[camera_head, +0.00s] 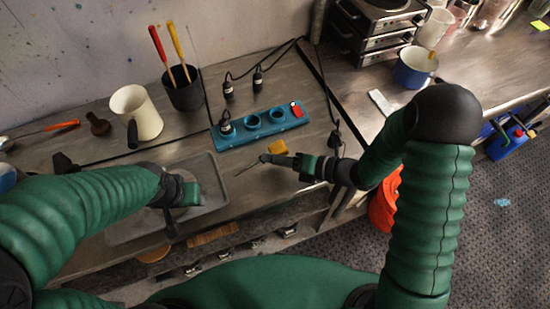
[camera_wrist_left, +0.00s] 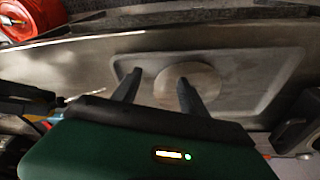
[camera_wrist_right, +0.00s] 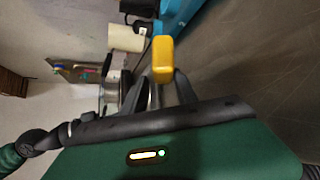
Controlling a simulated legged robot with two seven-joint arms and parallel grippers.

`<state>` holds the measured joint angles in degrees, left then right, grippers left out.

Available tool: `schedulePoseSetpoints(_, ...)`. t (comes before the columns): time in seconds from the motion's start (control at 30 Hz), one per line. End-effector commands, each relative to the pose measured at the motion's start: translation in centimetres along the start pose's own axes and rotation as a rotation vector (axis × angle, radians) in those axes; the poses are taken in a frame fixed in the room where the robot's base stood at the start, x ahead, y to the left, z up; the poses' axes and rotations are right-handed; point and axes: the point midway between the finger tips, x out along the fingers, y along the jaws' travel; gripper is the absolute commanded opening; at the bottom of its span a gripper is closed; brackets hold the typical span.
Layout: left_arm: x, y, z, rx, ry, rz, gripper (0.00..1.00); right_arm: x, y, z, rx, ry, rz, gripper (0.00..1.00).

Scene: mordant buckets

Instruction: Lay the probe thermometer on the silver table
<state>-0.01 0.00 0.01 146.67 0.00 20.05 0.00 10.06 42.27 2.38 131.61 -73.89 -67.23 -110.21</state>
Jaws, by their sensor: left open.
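The probe thermometer (camera_head: 277,146) has a yellow head and a thin metal probe. My right gripper (camera_head: 266,158) is shut on it and holds it over the metal worktop, in front of the blue block; the probe points down-left. In the right wrist view the yellow head (camera_wrist_right: 162,60) stands between the fingers. My left gripper (camera_wrist_left: 158,88) is open and empty above a sunken metal basin (camera_wrist_left: 240,70). Silvery metal tops show on the left (camera_head: 80,150) and right (camera_head: 345,80); I cannot tell which one is the silver table.
A blue block with round holes (camera_head: 262,125) lies behind my right gripper. A cream jug (camera_head: 137,110) and a dark pot with two handled tools (camera_head: 184,92) stand at the back left. Black cords cross the worktop. A blue pot (camera_head: 413,68) stands on the right top.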

Motion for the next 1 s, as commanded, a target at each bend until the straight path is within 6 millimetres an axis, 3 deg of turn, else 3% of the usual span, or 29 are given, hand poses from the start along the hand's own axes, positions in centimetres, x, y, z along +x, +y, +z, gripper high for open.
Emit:
schedulePoseSetpoints(0.1, 0.0, 0.0, 0.0, 0.000, 0.000, 0.000, 0.51, 0.0, 0.0, 0.0, 0.000, 0.000, 0.001, 0.47)
schedulePoseSetpoints(0.6, 0.1, 0.0, 0.0, 0.000, 0.000, 0.000, 0.51, -0.6, -0.1, 0.1, 0.001, -0.002, -0.001, 0.47)
schedulePoseSetpoints(0.77, 0.4, 0.0, 0.1, 0.000, 0.000, 0.000, 0.51, -3.7, -0.2, 0.1, 0.000, -0.005, -0.003, 0.47)
schedulePoseSetpoints(1.0, 0.8, 0.0, 0.2, 0.000, 0.000, 0.000, 0.51, -10.9, -0.2, 0.2, -0.001, -0.006, -0.004, 0.47)
